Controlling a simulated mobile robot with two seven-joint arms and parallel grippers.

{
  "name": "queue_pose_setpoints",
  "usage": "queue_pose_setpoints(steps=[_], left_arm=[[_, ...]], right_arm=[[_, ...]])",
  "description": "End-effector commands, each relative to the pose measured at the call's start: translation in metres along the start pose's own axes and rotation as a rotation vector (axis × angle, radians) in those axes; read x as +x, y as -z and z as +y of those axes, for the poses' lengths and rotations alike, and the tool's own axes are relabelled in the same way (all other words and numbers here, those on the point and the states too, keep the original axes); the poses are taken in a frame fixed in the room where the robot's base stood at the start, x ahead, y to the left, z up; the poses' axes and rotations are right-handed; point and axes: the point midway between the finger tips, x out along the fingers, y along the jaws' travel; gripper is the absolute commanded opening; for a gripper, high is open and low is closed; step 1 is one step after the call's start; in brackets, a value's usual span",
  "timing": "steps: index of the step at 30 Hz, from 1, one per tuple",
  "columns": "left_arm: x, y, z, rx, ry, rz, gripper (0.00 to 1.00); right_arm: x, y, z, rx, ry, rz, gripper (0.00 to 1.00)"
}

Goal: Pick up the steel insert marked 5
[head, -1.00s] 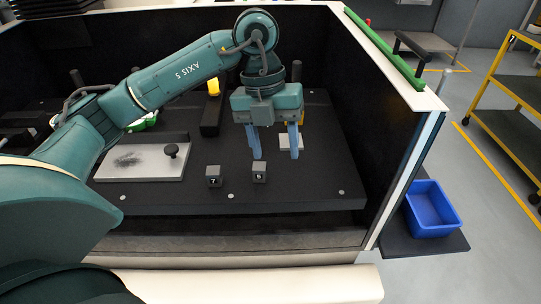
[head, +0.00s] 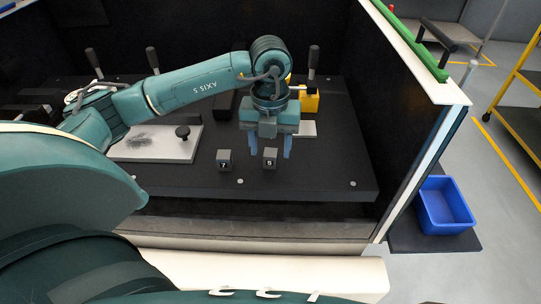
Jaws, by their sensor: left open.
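The steel insert marked 5 (head: 270,158) is a small dark grey cube with a light marked face, standing on the dark work plate. A similar insert marked 7 (head: 225,160) stands to its left, apart from it. My left gripper (head: 269,147) points down with its two blue fingers apart, just above and behind the insert marked 5. The insert stands between the fingers as seen in the head view; I cannot tell whether a finger touches it. My right gripper is not in view.
A light plate with a black knob (head: 160,148) lies left on the dark work plate (head: 320,185). A yellow block (head: 309,102) and upright handles stand behind. Dark walls enclose the right and back. A blue bin (head: 446,207) sits outside, right.

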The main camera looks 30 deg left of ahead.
Motion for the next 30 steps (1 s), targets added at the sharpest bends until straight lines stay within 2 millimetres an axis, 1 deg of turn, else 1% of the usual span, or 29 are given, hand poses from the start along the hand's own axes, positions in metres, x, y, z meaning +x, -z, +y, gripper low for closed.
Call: queue_pose_setpoints(steps=[3, 6, 13, 30], left_arm=[[0.016, 0.000, 0.000, -0.001, -0.002, 0.003, 0.53], [0.022, 0.000, 0.000, -0.001, 0.000, 0.000, 0.53], [0.023, 0.000, 0.000, -0.001, 0.000, -0.001, 0.53], [0.023, 0.000, 0.000, 0.000, 0.001, -0.001, 0.06]], right_arm=[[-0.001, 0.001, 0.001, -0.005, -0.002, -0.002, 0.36], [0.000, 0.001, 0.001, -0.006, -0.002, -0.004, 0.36], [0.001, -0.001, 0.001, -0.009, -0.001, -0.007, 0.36], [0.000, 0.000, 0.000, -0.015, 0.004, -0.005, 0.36]])
